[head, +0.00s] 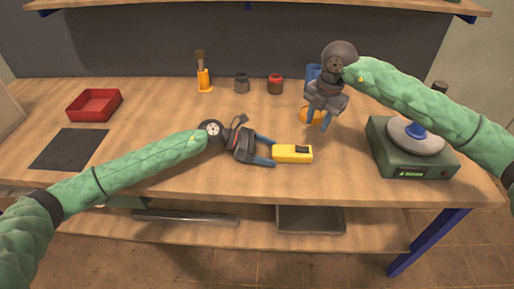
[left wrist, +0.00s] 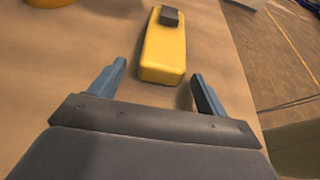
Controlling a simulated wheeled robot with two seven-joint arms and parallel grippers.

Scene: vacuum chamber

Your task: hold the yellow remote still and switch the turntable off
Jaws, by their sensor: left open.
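The yellow remote (head: 292,154) lies on the workbench near its front edge, with a dark patch at its far end. It also shows in the left wrist view (left wrist: 163,52). My left gripper (head: 273,152) is open at the remote's near end. In the left wrist view the fingertips (left wrist: 159,74) stand either side of that end, with gaps. My right gripper (head: 315,121) points down above the bench, behind the remote; its blue fingers look apart and empty. The turntable (head: 385,153) is a green box at the right with a grey platter, a blue piece on top and a green-lit front panel.
An orange round object (head: 318,115) is partly hidden behind my right gripper, near a blue container (head: 313,72). A red tray (head: 95,104) and dark mat (head: 69,149) lie at the left. An orange brush holder (head: 204,80) and two small pots stand at the back.

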